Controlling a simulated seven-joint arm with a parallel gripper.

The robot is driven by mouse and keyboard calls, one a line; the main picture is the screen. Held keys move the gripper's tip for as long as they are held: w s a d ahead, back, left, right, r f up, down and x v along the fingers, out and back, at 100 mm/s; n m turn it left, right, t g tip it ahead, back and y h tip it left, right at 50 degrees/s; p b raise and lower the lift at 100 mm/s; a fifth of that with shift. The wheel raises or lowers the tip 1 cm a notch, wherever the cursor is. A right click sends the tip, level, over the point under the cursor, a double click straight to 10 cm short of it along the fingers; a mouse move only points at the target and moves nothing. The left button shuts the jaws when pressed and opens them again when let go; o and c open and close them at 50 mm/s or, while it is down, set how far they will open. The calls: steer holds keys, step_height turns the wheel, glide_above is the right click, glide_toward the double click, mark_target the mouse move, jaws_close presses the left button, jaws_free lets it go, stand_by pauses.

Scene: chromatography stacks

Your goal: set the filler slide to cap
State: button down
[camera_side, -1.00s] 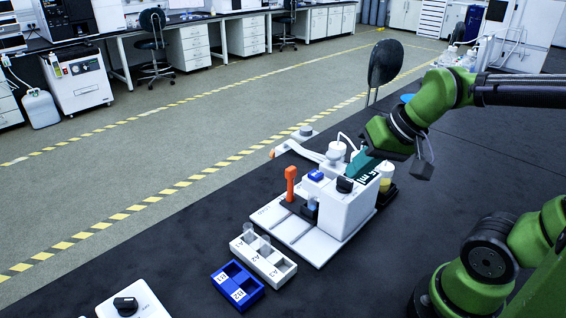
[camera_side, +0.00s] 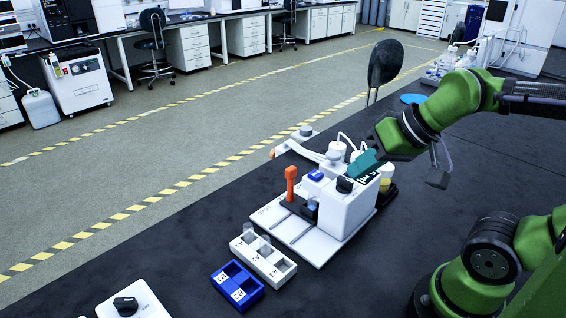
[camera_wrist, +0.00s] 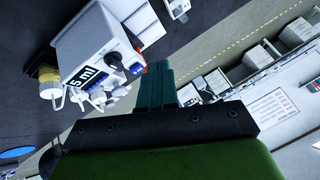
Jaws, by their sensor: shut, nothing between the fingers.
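The white filler unit (camera_side: 340,213) stands on its white base plate (camera_side: 300,250) on the dark bench. It has a black knob (camera_side: 344,184), a blue part (camera_side: 315,175) on top and an upright orange handle (camera_side: 291,184) at its left. I cannot tell which part is the slide or where it is set. My gripper (camera_side: 361,165) is shut and empty, its teal fingers at the unit's upper back edge. In the wrist view the fingers (camera_wrist: 156,88) are beside the unit (camera_wrist: 92,45), which carries a "5 ml" label (camera_wrist: 83,76); contact is unclear.
A white rack (camera_side: 263,263) labelled A1 and A2 and a blue rack (camera_side: 237,286) labelled B1 and B2 stand in front. A bottle with yellow liquid (camera_side: 386,183) stands behind the unit. Another white device (camera_side: 135,302) is at the front left.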

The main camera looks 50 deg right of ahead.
mark_target(291, 168)
steer(key=c, duration=1.6)
jaws_free()
steer(key=shift+f, duration=0.1)
steer(key=o, duration=0.7)
steer(key=shift+g, duration=0.7)
steer(key=w, duration=0.4)
steer(key=shift+w+d+f, duration=0.1)
steer(key=shift+d+f, duration=0.15)
steer(key=shift+d, duration=0.15)
steer(key=shift+o, duration=0.5)
steer(key=w+d+n+g+h, duration=0.1)
steer(key=w+d+g, duration=0.1)
steer(key=w, duration=0.6)
steer(key=w+d+n+g, duration=0.1)
steer(key=w+d+g, duration=0.1)
steer(key=w, duration=0.7)
steer(key=shift+d+r+n+g+h, duration=0.15)
steer(key=shift+d+n+g+h, duration=0.2)
steer(key=shift+d, duration=0.3)
steer(key=shift+n+g, duration=0.55)
steer(key=shift+n, duration=0.1)
steer(key=f, duration=0.4)
steer(key=w+f, duration=0.1)
steer(key=f, duration=0.9)
steer(key=shift+w+d+f, duration=0.1)
steer(key=shift+w+d, duration=0.25)
